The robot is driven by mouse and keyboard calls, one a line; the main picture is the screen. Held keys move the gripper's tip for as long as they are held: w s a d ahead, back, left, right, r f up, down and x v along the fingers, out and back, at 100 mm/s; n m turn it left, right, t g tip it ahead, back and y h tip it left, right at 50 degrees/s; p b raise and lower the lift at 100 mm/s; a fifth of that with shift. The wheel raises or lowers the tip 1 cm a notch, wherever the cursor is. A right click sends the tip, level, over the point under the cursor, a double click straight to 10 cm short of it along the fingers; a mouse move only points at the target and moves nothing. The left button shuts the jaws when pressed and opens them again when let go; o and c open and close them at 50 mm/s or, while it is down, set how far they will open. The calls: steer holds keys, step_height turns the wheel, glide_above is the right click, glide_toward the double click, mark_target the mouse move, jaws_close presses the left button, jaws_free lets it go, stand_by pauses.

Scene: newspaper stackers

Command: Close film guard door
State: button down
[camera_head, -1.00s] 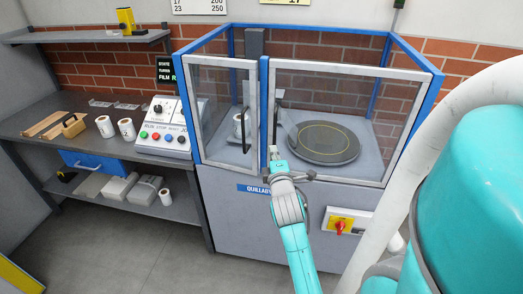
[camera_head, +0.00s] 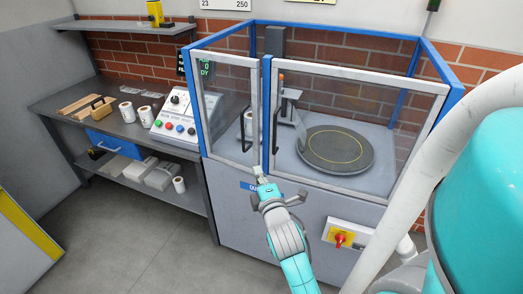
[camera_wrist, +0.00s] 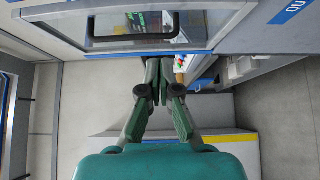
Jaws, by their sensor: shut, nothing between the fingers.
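The blue-framed guard enclosure (camera_head: 265,85) has two glazed front panels with pale frames, and I cannot tell which is the film guard door. The narrow left panel (camera_head: 227,100) and the wide right panel (camera_head: 365,75) each have a black handle near the middle post. Both look flush or nearly so; any small gap is unclear. My gripper (camera_head: 257,172) is shut and empty, at the lower edge of the panels near the middle post. In the wrist view my gripper (camera_wrist: 153,66) lies near the frame of a panel with a black handle (camera_wrist: 130,32); contact is unclear.
Inside the enclosure a round dark turntable (camera_head: 336,148) sits on the deck. A red and yellow switch (camera_head: 341,238) is on the front below. A control console (camera_head: 178,115) and bench (camera_head: 115,130) stand to the left. The floor in front is clear.

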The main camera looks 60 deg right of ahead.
glide_toward(253, 140)
steer(key=x, duration=0.5)
steer(key=shift+w+a, duration=0.15)
steer(key=shift+w, duration=0.25)
steer(key=shift+d, duration=0.6)
